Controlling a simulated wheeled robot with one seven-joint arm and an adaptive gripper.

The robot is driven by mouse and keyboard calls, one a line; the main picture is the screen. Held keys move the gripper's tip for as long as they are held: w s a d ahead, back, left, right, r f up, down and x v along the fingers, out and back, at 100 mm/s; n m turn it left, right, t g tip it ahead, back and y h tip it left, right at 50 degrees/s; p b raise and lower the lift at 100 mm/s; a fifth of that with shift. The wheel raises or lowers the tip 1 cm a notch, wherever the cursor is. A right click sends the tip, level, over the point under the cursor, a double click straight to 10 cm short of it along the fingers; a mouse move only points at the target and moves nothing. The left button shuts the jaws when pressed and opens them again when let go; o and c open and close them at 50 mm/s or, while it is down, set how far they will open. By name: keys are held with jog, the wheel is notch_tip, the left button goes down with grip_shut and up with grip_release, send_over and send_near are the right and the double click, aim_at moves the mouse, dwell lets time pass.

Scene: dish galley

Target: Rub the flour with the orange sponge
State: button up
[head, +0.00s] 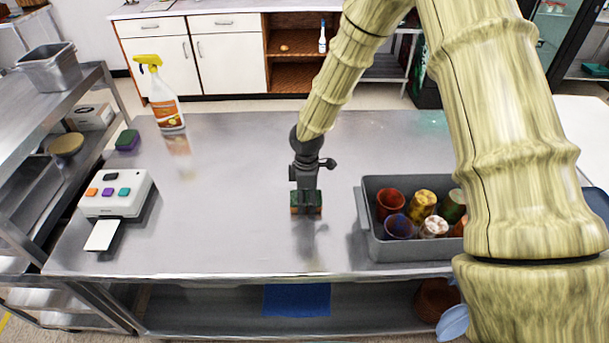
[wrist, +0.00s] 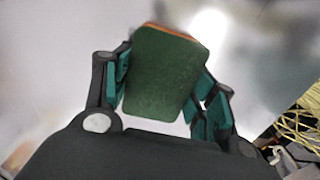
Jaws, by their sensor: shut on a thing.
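My gripper (head: 306,190) is shut on the orange sponge (head: 306,210), near the middle of the steel table (head: 240,220). The sponge has a green top and an orange lower side. In the wrist view, its green face (wrist: 163,75) fills the space between the fingers (wrist: 165,85), with a thin orange edge at the far end. The sponge is at or just above the tabletop; I cannot tell whether it touches. I cannot make out a distinct flour patch; pale areas on the steel may be glare.
A grey bin (head: 375,245) of several cups stands to the right of my gripper. At left are a white device with coloured buttons (head: 118,192), a spray bottle (head: 163,98) and a purple sponge with a green top (head: 127,141). The table between is clear.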

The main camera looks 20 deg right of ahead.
notch_tip(320, 180, up, 4)
jog(key=shift+s+f+p, duration=0.1)
jog(key=shift+s+p, duration=0.05)
jog(key=shift+p, duration=0.65)
jog(key=shift+w+r+p, duration=0.2)
jog(key=shift+r+p, duration=0.7)
jog(key=shift+r, duration=0.15)
jog(key=shift+s+r+p, duration=0.1)
jog(key=shift+r+p, duration=0.4)
jog(key=shift+r, duration=0.3)
